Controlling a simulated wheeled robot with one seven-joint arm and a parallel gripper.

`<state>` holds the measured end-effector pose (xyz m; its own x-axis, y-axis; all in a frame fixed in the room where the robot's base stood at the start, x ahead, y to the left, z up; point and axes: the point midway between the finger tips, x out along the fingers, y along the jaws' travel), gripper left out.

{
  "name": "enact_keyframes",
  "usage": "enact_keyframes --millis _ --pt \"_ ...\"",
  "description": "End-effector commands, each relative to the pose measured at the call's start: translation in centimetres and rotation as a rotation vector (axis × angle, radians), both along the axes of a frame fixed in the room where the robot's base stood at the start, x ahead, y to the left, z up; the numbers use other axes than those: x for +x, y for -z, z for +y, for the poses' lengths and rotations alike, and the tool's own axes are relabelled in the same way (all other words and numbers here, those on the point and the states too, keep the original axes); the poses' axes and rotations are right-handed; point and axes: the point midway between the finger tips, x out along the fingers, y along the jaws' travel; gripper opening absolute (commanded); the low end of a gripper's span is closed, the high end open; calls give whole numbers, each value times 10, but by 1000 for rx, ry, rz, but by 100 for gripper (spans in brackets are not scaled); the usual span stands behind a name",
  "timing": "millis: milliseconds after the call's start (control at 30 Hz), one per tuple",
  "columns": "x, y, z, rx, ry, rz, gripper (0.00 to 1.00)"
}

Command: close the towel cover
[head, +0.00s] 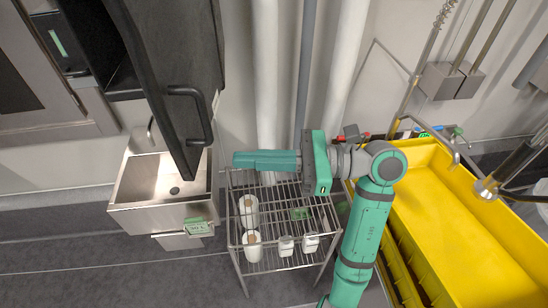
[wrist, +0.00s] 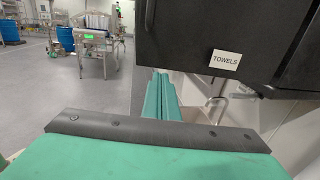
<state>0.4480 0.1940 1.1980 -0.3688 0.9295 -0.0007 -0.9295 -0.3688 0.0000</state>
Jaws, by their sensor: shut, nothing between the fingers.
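The towel cover (head: 172,62) is a large black panel with a dark bar handle (head: 190,115). It stands swung out from a dark housing, with a dark gap at its left, so it looks open in the head view. In the wrist view a black panel (wrist: 185,35) with a white TOWELS label (wrist: 225,60) fills the upper right. My gripper (head: 236,160) has its green fingers together, empty, pointing left. It is to the right of the cover's lower corner and apart from the handle. The fingers also show in the wrist view (wrist: 160,76), below the panel.
A steel sink (head: 165,185) is below the cover. A wire rack (head: 280,245) with white rolls and cups stands under my gripper. Vertical pipes (head: 265,90) run behind it. A yellow bin (head: 450,220) is at right. Grey floor lies in front of the sink.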

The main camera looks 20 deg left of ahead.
Motion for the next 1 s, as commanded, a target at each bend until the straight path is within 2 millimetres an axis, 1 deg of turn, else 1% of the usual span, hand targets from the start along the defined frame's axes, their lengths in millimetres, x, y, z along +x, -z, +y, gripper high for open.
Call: enact_keyframes --millis 33,200,400,533,867,1000 --pt "-5 0 10 0 -5 -1 0" --pt "-15 0 35 0 -4 -1 0" --pt "-22 0 54 1 -6 -1 0" --pt "-24 0 58 1 -7 0 0" --pt "-22 0 55 1 2 0 0" --pt "-23 0 59 0 17 0 0"
